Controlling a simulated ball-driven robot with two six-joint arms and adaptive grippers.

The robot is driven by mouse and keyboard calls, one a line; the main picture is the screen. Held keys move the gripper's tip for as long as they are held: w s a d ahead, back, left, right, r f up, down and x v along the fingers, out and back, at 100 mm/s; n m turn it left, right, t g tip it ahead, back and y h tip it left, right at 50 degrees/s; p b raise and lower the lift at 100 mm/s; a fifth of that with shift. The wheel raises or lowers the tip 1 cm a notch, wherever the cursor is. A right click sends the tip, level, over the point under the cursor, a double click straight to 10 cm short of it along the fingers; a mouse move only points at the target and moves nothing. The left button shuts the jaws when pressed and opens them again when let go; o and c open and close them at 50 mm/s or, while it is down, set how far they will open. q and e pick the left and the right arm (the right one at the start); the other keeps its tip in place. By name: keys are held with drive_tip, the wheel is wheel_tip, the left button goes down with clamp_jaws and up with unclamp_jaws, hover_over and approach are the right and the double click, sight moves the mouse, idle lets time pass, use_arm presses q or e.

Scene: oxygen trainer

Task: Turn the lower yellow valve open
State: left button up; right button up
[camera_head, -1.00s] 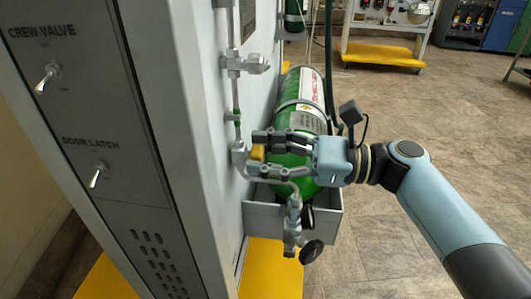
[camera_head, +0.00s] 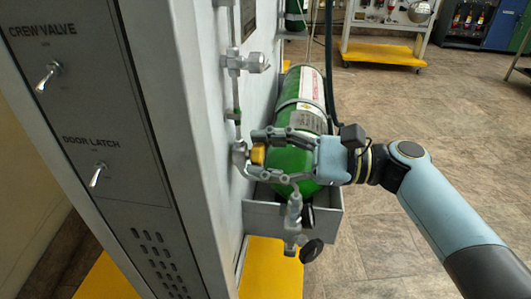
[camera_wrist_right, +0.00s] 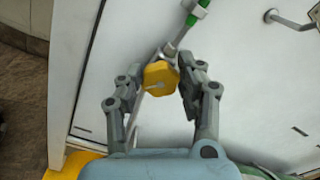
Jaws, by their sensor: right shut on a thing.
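The lower yellow valve (camera_head: 258,154) is a small yellow knob on the grey pipe along the side of the cabinet. In the right wrist view the yellow knob (camera_wrist_right: 160,76) sits between my fingertips, with the pipe behind it. My right gripper (camera_head: 257,154) reaches in from the right, in front of the green cylinder, and is shut on the knob. The gripper also shows in the right wrist view (camera_wrist_right: 160,82). Its fingers hide part of the knob's sides in the head view. My left gripper is not in view.
A green cylinder (camera_head: 291,160) stands in a grey bracket (camera_head: 262,217) right behind my gripper. A grey fitting with a black knob (camera_head: 312,250) hangs below. The cabinet (camera_head: 95,130) with two toggle switches fills the left. Open floor (camera_head: 440,130) lies to the right.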

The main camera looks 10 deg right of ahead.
drive_tip(key=shift+f+n, duration=0.1)
drive_tip(key=shift+n, duration=0.9)
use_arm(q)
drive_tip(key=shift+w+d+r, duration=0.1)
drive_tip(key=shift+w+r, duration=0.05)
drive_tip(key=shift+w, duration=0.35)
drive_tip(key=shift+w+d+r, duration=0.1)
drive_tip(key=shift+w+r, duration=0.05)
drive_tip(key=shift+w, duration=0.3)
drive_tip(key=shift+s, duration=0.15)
use_arm(e)
drive_tip(key=o, duration=1.1)
drive_tip(key=shift+o, duration=0.2)
drive_tip(key=v, duration=1.2)
